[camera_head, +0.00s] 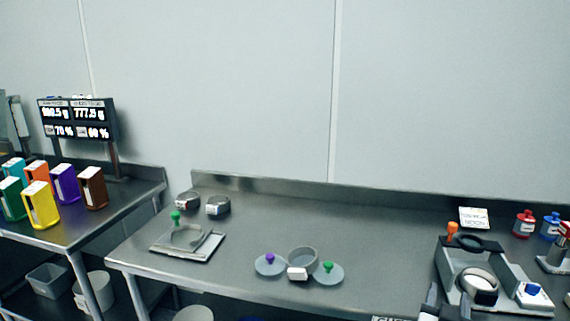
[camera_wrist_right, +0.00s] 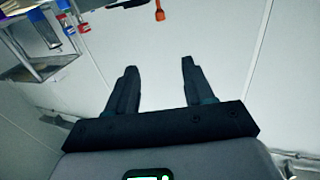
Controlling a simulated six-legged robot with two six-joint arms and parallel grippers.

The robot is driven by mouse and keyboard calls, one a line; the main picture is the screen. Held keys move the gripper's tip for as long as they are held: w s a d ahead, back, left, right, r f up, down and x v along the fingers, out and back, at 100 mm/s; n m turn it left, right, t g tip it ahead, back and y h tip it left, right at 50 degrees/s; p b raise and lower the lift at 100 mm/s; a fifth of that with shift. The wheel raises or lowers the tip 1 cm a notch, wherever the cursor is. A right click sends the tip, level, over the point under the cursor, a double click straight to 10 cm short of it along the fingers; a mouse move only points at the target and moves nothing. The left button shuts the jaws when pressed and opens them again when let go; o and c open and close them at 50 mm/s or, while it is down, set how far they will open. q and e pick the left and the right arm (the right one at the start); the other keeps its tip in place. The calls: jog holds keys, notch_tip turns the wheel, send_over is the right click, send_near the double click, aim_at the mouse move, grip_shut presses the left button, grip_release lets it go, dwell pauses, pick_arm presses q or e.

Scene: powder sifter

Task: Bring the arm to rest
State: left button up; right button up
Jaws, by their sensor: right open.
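My right gripper (camera_wrist_right: 158,85) shows in the right wrist view with its two dark fingers apart and nothing between them. Pale wall or floor surfaces lie beyond the fingers. In the head view, part of my right gripper (camera_head: 437,304) shows at the bottom edge, in front of the sifter machine (camera_head: 447,275) at the right of the steel table. My left gripper is not in either view.
The steel table (camera_head: 370,225) holds a round sieve (camera_head: 302,260) between two knobbed discs, and a tray (camera_head: 206,250) at the left. Red and blue bottles (camera_head: 523,224) stand at the right. A side table holds colored containers (camera_head: 42,206). The table's middle back is clear.

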jog(key=s+a+f+n+g+y, duration=0.2)
jog(key=a+f+y, duration=0.1)
jog(key=f, duration=0.6)
jog(key=s+a+f+n+g+y+p, duration=0.1)
jog(key=s+a+f+g+y, duration=0.15)
jog(key=f, duration=0.75)
jog(key=s+a+f+n+g+y, duration=0.2)
jog(key=s+a+f, duration=0.15)
jog(key=f, duration=0.55)
jog(key=s+a+f+g+y, duration=0.2)
jog(key=s+a+f+g, duration=0.2)
jog(key=s, duration=0.5)
jog(key=s+a+f+g+y, duration=0.3)
jog(key=s+a+f+g, duration=0.1)
jog(key=s+a, duration=0.3)
jog(key=shift+s+a+f+m+y, duration=0.3)
jog(key=shift+s+a+f+y, duration=0.05)
jog(key=shift+s, duration=0.65)
jog(key=shift+d+g, duration=0.15)
jog(key=shift+g, duration=0.1)
